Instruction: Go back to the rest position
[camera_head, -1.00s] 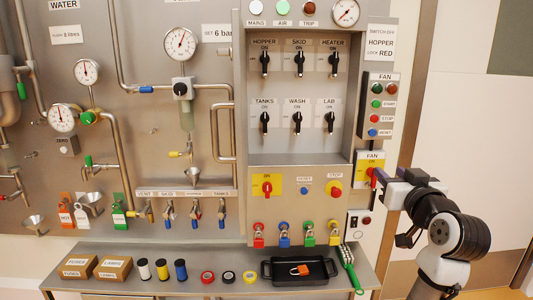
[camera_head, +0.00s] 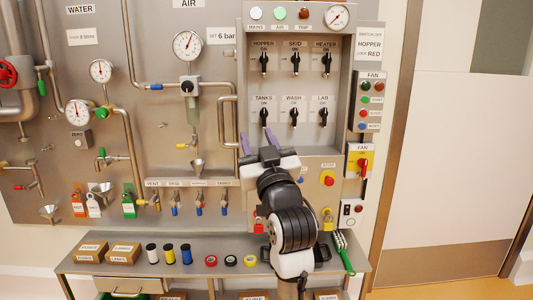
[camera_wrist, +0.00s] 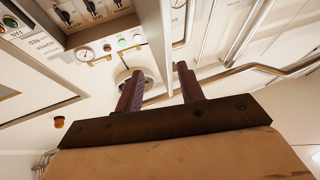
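My gripper (camera_head: 257,143) is raised in front of the switch panel (camera_head: 338,95), below the TANKS and WASH switches. Its two purple fingers stand apart with nothing between them. In the wrist view the fingers (camera_wrist: 159,90) point up past the panel's top edge, empty and spread.
A shelf (camera_head: 215,255) runs along the front below the panel, with brown boxes (camera_head: 124,252), coloured spools (camera_head: 169,254) and tape rolls (camera_head: 230,260). The floor and white wall at the right are clear.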

